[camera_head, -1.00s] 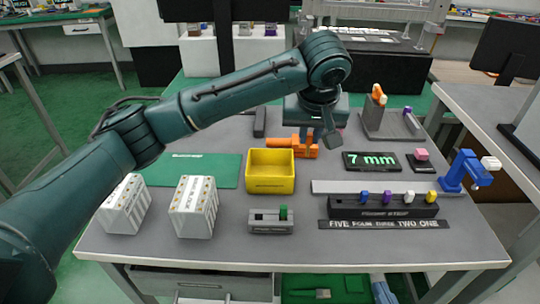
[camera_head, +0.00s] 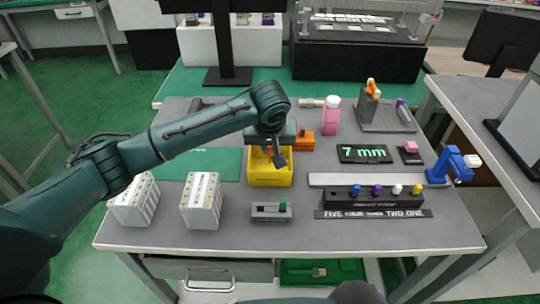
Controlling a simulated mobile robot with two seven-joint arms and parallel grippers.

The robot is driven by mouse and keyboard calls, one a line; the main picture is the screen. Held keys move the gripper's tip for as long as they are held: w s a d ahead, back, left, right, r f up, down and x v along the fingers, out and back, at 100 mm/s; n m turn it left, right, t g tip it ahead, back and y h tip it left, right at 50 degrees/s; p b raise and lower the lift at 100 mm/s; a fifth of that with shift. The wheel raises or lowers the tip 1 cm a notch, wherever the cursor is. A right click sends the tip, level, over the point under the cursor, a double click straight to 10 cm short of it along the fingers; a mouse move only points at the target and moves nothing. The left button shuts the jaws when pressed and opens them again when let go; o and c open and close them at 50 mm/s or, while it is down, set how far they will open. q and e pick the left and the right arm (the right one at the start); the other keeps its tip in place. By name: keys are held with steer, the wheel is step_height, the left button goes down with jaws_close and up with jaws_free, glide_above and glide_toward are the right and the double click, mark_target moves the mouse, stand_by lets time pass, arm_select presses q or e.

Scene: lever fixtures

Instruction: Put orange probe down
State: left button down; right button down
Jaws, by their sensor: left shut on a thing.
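My left gripper (camera_head: 277,158) points down over the back part of the yellow bin (camera_head: 270,179). It is shut on the orange probe (camera_head: 268,150), of which only a little orange shows around the fingers; the wrist hides most of it. I cannot tell whether the probe touches the bin. An orange block-like piece (camera_head: 304,141) shows just right of the gripper, behind the bin's right corner; I cannot tell whether it joins the probe. My right gripper is not in view.
A pink bottle (camera_head: 332,115) stands behind right. A grey fixture (camera_head: 387,119) with an orange-topped part, a "7 mm" display (camera_head: 364,154), a row of coloured levers (camera_head: 372,197) and a blue lever fixture (camera_head: 448,164) fill the right. White boxes (camera_head: 202,203) stand left. The green mat (camera_head: 220,163) looks clear.

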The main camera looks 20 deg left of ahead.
arm_select(q)
steer(key=shift+f, duration=1.45)
steer(key=c, duration=1.5)
jaws_free()
steer(key=shift+f, duration=0.1)
steer(key=shift+o, duration=0.2)
steer(key=p+v, duration=0.1)
steer(key=v, duration=1.1)
